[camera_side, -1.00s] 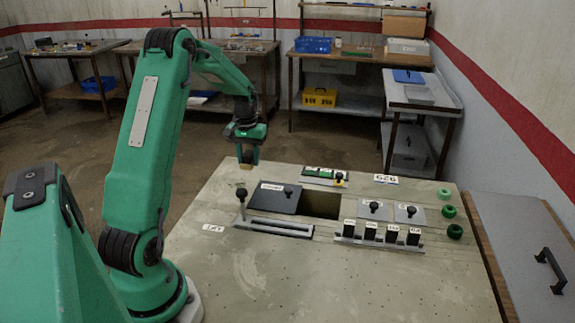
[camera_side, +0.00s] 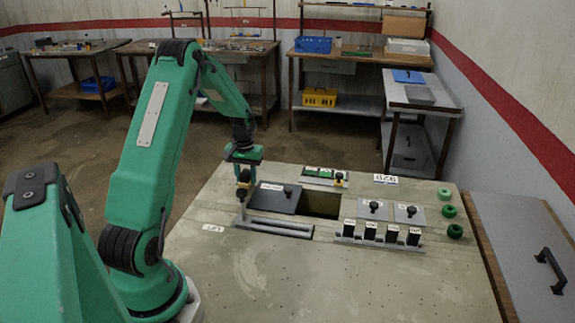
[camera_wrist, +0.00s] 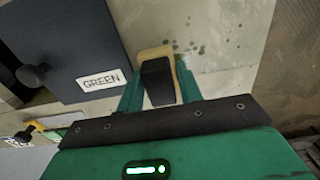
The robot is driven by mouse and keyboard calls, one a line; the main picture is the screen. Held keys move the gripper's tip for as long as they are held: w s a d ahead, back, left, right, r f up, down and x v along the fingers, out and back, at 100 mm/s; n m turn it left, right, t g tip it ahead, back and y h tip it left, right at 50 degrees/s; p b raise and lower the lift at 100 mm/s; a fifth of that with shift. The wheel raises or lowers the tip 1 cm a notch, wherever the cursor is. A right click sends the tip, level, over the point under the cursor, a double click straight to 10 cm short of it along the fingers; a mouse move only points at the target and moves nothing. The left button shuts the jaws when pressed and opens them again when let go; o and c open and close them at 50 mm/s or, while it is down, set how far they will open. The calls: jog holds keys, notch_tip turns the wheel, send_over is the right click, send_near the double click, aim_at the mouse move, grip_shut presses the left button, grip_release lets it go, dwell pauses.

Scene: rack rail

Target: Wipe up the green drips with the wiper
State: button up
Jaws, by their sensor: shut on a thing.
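The wiper (camera_wrist: 157,80) has a black grip and a tan pad, and it is held between the green fingers of my gripper (camera_wrist: 159,88). In the side view, my gripper (camera_side: 243,175) is low over the table's far left part, behind the black-knobbed lever. I cannot tell if the pad touches the table. The green drips (camera_wrist: 196,48) are small dark green spots on the pale surface, just beyond and right of the wiper in the wrist view. I cannot make the drips out in the side view; the wiper may cover some.
A dark lid marked GREEN (camera_wrist: 85,45) with a black knob lies left of the wiper, beside an open hole (camera_side: 320,204). A slotted rail with an upright lever (camera_side: 272,228) stands in front. Several black labelled blocks (camera_side: 370,231) stand to the right. The table's front is clear.

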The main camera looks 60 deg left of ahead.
aim_at(227, 185)
jog(key=shift+s+a+f, duration=0.3)
jog(key=shift+s+f, duration=0.05)
jog(key=shift+s+a, duration=1.85)
jog(key=shift+a, duration=0.05)
jog(key=shift+w+d, duration=2.65)
jog(key=shift+s+d, duration=0.5)
jog(key=shift+s+a, duration=2.55)
jog(key=shift+a, duration=0.2)
jog(key=shift+w+d, duration=2.7)
jog(key=shift+r, duration=4.1)
